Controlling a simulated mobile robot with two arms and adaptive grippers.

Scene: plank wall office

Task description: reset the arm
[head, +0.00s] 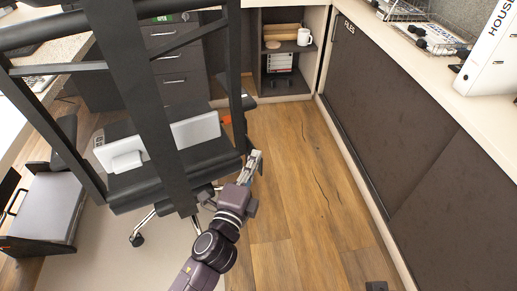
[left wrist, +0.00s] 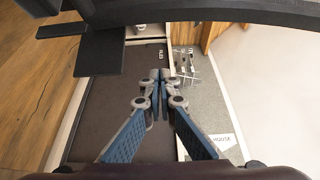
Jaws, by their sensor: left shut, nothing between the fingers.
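My left arm reaches in from the bottom middle of the head view. Its left gripper (head: 254,163) hangs over the wooden floor, just right of the office chair's seat, and looks empty. In the left wrist view the two blue-padded fingers of the left gripper (left wrist: 160,78) meet at their tips, with nothing between them. My right gripper is in neither view.
The black office chair (head: 165,180) stands close at left, with white-grey items (head: 196,130) on its seat. A dark cabinet (head: 420,120) lines the right, with a binder (head: 490,60) and wire trays (head: 435,38) on top. Wooden floor (head: 300,190) between is mostly clear.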

